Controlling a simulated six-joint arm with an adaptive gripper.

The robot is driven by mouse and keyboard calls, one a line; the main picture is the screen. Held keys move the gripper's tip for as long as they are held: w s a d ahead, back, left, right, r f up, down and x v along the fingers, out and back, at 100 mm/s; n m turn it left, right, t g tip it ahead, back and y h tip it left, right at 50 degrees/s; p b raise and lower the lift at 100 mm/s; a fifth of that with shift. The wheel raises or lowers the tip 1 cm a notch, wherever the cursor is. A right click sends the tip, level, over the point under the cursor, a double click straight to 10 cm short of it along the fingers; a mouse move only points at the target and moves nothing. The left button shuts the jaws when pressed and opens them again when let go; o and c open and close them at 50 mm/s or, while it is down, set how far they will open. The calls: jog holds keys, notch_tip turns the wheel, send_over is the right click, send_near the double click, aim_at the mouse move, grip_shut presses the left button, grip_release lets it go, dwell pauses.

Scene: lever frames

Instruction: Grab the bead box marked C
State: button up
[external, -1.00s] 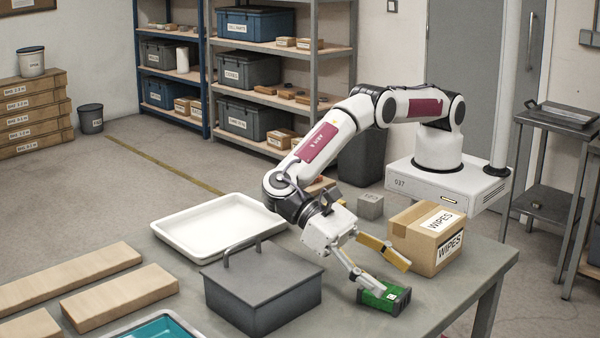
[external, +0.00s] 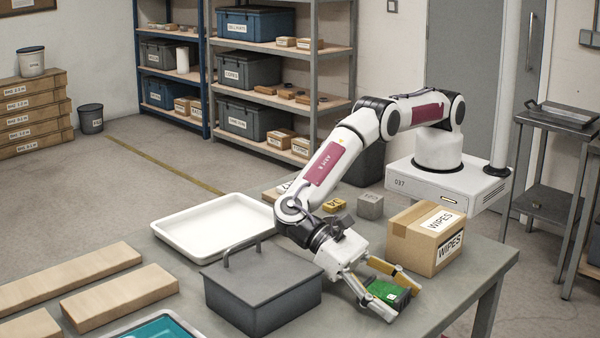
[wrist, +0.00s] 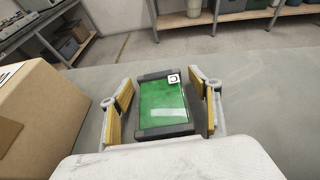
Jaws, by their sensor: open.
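The bead box (external: 386,292) is green with dark ends and lies on the grey table near its front right edge. In the wrist view the green box (wrist: 165,105) carries a small white tag with a dark letter that looks like C, tilted in the picture. My gripper (external: 393,293) is open and low at the table, with one finger on each side of the box. In the wrist view my gripper's tan pads (wrist: 166,108) stand left and right of the box, with a visible gap on both sides.
A cardboard WIPES carton (external: 428,238) stands close beside my gripper. A dark lidded box with a handle (external: 262,290) is to the left. A white tray (external: 165,232), a grey cube (external: 370,206) and a yellow block (external: 334,205) sit farther back.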

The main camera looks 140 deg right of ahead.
aim_at(397, 292)
dwell(0.3)
jog(key=c, duration=1.3)
jog(key=shift+r, duration=0.1)
jog(key=shift+r, duration=4.9)
